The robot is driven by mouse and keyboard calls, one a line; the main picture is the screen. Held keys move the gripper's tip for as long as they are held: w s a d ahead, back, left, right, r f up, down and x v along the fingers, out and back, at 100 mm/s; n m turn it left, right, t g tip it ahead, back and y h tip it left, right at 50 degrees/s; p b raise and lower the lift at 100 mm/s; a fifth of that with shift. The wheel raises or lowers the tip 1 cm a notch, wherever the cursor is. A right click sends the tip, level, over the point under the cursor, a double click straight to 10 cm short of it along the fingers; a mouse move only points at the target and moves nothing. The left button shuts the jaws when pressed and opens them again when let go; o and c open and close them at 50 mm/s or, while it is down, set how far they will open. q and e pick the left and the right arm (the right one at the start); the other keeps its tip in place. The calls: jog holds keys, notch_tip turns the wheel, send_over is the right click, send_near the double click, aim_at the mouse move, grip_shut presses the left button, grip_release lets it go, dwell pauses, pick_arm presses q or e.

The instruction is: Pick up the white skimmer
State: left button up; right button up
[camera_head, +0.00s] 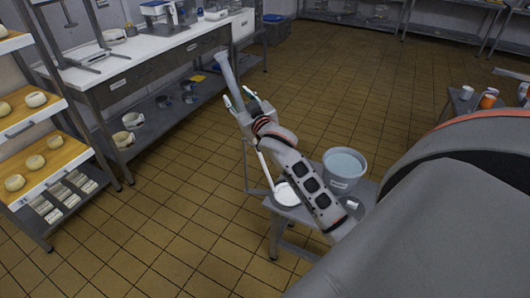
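The white skimmer has a round white disc (286,194) low down at a small grey table, beside my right forearm. Its long handle (225,70) seems to run up and left from there, looking greyer and thicker toward its top. My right gripper (238,97) is at the upper part of this handle, with its fingers apart on either side of it. Contact between fingers and handle cannot be made out. My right arm hides part of the disc's surroundings. My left gripper is not in view.
A grey bucket of pale liquid (344,168) stands on the small grey table (296,213), right of my forearm. A thin frame stands at its left. A long workbench (140,62) and a shelf rack of cheeses (45,160) line the left. Tiled floor is open beyond.

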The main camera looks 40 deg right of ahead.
jog(key=shift+w+d, duration=0.1)
jog(key=shift+w, duration=0.5)
grip_shut()
jog(key=shift+r, duration=0.1)
notch_tip(320, 180, up, 10)
jog(key=shift+r+p, duration=0.25)
jog(key=shift+p, duration=0.6)
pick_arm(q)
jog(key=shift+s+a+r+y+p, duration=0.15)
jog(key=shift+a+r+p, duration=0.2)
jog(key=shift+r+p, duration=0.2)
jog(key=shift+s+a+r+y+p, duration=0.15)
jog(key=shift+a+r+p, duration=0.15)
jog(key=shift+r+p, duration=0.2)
pick_arm(e)
notch_tip(320, 180, up, 16)
jog(key=shift+r, duration=0.15)
